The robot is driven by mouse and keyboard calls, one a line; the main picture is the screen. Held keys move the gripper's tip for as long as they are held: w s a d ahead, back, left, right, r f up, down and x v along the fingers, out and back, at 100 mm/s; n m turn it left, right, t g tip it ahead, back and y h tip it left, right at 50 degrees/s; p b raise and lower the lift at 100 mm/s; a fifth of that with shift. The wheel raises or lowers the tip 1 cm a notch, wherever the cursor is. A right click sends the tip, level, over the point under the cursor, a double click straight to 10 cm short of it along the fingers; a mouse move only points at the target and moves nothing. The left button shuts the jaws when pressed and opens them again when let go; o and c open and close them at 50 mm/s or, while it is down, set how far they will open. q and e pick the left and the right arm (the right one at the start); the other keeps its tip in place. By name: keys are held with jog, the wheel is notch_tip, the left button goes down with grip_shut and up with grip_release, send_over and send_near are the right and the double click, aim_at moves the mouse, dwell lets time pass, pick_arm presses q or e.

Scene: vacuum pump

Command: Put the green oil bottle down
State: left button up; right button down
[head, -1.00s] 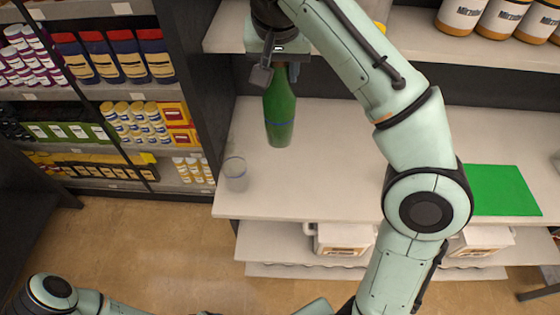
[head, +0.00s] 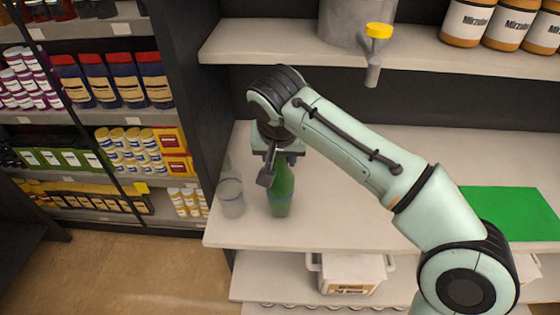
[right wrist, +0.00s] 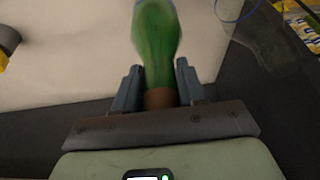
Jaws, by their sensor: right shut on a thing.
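The green oil bottle (head: 281,192) is upright at the left end of the white middle shelf (head: 330,225), just right of a clear bottle (head: 231,199). I cannot tell whether its base touches the shelf. My right gripper (head: 279,165) is above it, shut on its neck. In the right wrist view, the green bottle (right wrist: 157,35) runs away from the gripper (right wrist: 160,88), its brown neck end between the two fingers. My left gripper is not in view.
A metal tank with a yellow-handled tap (head: 376,40) stands on the shelf above, near my right arm. A green mat (head: 515,225) lies on the right of the middle shelf. A stocked rack (head: 120,150) stands at the left. The shelf's middle is clear.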

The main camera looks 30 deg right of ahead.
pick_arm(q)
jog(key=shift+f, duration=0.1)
pick_arm(e)
jog(key=shift+f, duration=0.2)
jog(key=shift+f, duration=0.15)
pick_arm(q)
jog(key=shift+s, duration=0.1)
pick_arm(e)
jog(key=c, duration=0.6)
grip_release()
jog(key=shift+c, duration=0.2)
pick_arm(q)
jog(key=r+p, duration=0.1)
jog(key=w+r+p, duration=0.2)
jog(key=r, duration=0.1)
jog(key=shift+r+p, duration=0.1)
jog(key=shift+p, duration=0.25)
pick_arm(e)
jog(key=v, duration=1.2)
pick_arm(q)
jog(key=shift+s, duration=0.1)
pick_arm(e)
jog(key=shift+a, duration=0.1)
